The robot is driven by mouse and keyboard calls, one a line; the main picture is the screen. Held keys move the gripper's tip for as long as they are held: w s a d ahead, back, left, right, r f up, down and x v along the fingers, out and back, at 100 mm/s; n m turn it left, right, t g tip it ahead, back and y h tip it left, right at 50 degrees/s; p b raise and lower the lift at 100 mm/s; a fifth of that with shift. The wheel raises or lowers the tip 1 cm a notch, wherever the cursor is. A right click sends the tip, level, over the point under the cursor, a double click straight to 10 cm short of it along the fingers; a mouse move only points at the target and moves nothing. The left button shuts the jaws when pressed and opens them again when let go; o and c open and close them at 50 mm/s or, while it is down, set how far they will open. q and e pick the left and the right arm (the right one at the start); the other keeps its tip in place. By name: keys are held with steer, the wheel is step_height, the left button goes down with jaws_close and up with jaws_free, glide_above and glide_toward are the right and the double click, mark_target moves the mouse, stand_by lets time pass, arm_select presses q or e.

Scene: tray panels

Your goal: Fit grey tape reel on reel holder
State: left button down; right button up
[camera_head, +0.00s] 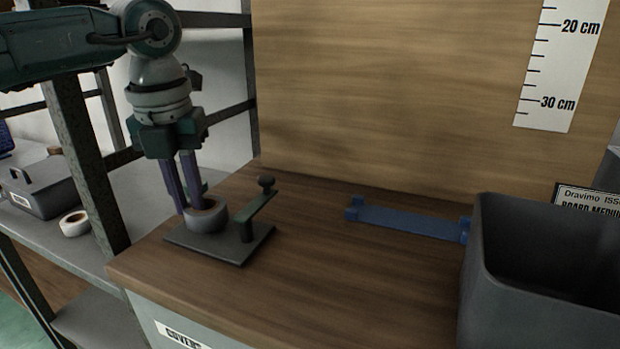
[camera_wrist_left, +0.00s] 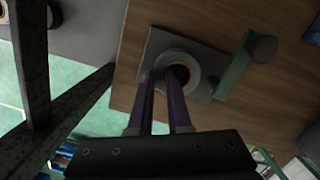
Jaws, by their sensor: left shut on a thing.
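The grey tape reel (camera_head: 207,217) is at the left part of the reel holder (camera_head: 245,244), over its dark flat base plate. In the left wrist view the reel (camera_wrist_left: 193,61) is a pale ring with a brownish inner rim and dark centre. My left gripper (camera_head: 191,208) points down and is shut on the reel's wall. Its fingers (camera_wrist_left: 162,76) hide part of the ring. I cannot tell whether the reel rests on the plate or whether a spindle is inside it. The holder's green arm with a dark knob stands to the right of the reel. My right gripper is not in view.
A blue bracket (camera_head: 408,220) lies farther back on the wooden bench (camera_head: 330,285). A dark bin (camera_head: 545,300) stands at the right. A wooden board rises behind. A pale tape roll (camera_head: 75,223) and grey case (camera_head: 45,190) sit on the left shelf, behind a dark post.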

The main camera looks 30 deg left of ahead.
arm_select(q)
steer(key=shift+f, duration=0.15)
stand_by(0.4)
steer(key=shift+r+p, duration=0.7)
steer(key=shift+r, duration=0.15)
stand_by(0.4)
steer(key=shift+f+b, duration=0.55)
steer(key=shift+f, duration=0.3)
steer(key=shift+r, duration=0.15)
steer(key=shift+r+p, duration=0.7)
steer(key=shift+p, duration=0.1)
stand_by(0.7)
steer(key=shift+f+b, duration=0.6)
steer(key=shift+f, duration=0.25)
